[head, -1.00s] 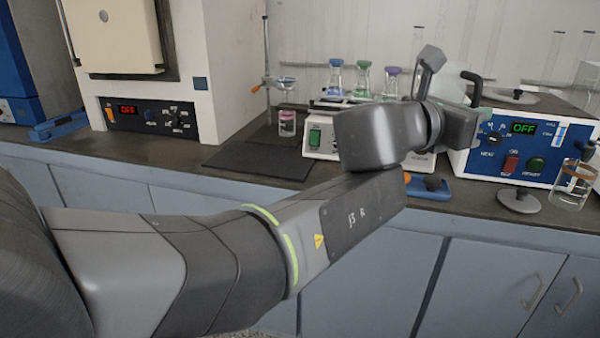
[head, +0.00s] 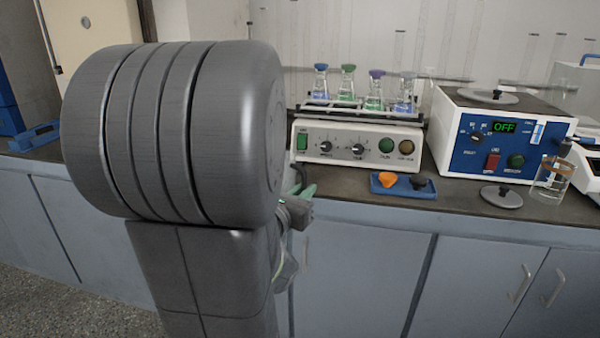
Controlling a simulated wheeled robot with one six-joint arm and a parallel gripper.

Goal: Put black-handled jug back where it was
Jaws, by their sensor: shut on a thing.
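My gripper (head: 298,203) shows only in part at the right edge of my large grey arm, low in front of the counter's front edge. It is shut on the black-handled jug. A small dark curved piece of the jug's handle (head: 298,179) shows just above the fingers. The jug's body is mostly hidden behind my arm, so its tilt and contents cannot be told.
A shaker (head: 345,150) carries several stoppered flasks. Right of it stands a blue-fronted bath (head: 490,145) reading OFF, with a round lid (head: 501,197) and a glass beaker (head: 552,182) before it. A blue tray (head: 403,190) holds orange and black pieces. My arm hides the left counter.

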